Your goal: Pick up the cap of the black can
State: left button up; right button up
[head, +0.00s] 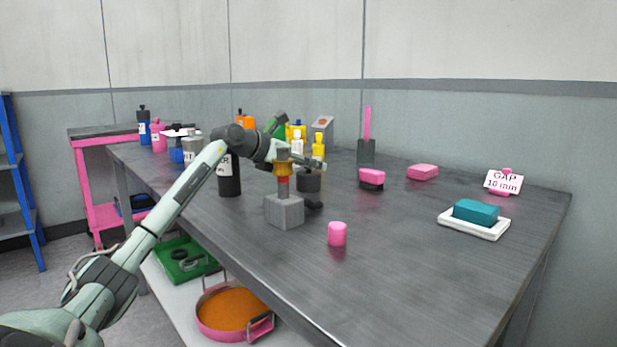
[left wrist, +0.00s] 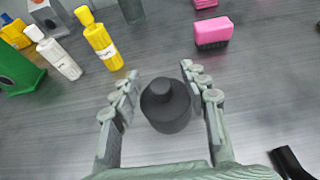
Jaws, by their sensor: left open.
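A dark grey-black can (left wrist: 166,106) with a narrower round cap (left wrist: 158,87) on top shows between the fingers of my left gripper (left wrist: 160,98) in the left wrist view. Whether the cap is loose cannot be told. The gripper is open, with a finger on each side and visible gaps to the can. In the head view the can (head: 308,183) stands behind the grey block, and my left gripper (head: 310,162) is over it, its fingers partly hidden. A taller black labelled container (head: 229,178) stands to the left, its top hidden behind my arm. My right gripper is not in view.
A grey block with a gold-ringed post (head: 285,211) stands just in front of the can. A small black object (left wrist: 290,163) lies nearby. Yellow (head: 319,146) and white (head: 297,143) bottles and a pink-and-black block (head: 371,179) are behind.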

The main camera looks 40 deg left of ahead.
pick_arm(q)
grip_shut()
dwell(0.4)
